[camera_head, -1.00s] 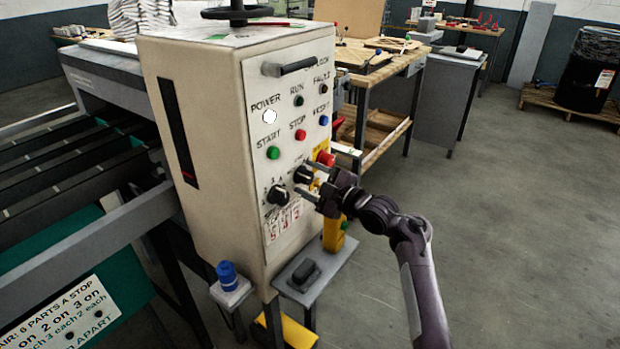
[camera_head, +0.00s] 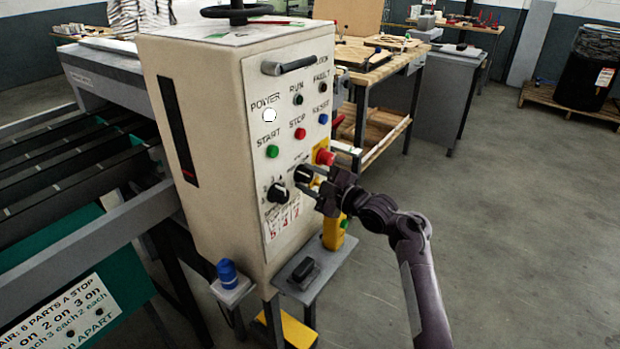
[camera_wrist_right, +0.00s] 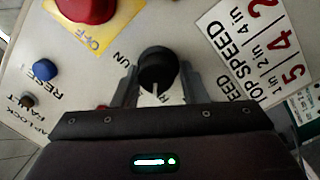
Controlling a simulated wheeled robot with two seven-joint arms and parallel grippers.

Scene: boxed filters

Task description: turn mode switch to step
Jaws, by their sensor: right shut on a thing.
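The mode switch is a black rotary knob (camera_head: 303,174) on the front panel (camera_head: 262,220) of the beige machine cabinet, left of the red emergency button (camera_head: 325,157). In the right wrist view the knob (camera_wrist_right: 158,70) sits between my two fingers, with a pale pointer line on it. My right gripper (camera_head: 306,184) is shut on this knob. Its fingers (camera_wrist_right: 157,88) reach along both sides of it. The lettering around the knob is partly hidden, so I cannot read which mode it points to. My left gripper is out of view.
A second black knob (camera_head: 279,192) sits just left, above a speed label (camera_head: 283,220). Green start (camera_head: 272,152), red stop (camera_head: 300,133) and blue reset (camera_head: 323,118) buttons are above. Open floor lies to the right.

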